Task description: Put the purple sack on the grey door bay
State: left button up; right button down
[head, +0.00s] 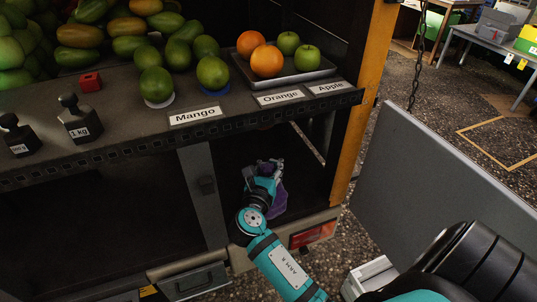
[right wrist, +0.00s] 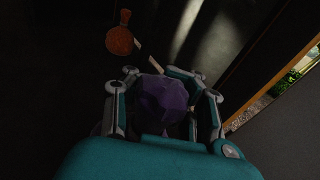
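Whether the sack's underside touches the bay floor is hidden. My left gripper is not in view.
Above is a counter (head: 130,95) with fruit, weights and a metal tray (head: 290,77). A yellow post (head: 362,100) bounds the bay on the right, with a large grey panel (head: 440,175) beyond. An orange-brown round object (right wrist: 119,40) shows deeper in the bay.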

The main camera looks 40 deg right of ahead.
jog(key=w+d+f+b, duration=0.1)
jog(key=w+d+f, duration=0.3)
jog(key=w, duration=0.5)
jog(key=shift+d+f, duration=0.2)
jog(key=shift+d, duration=0.65)
jog(key=shift+f, duration=0.1)
jog(key=c, duration=1.1)
grip_release()
jog(key=shift+s, duration=0.1)
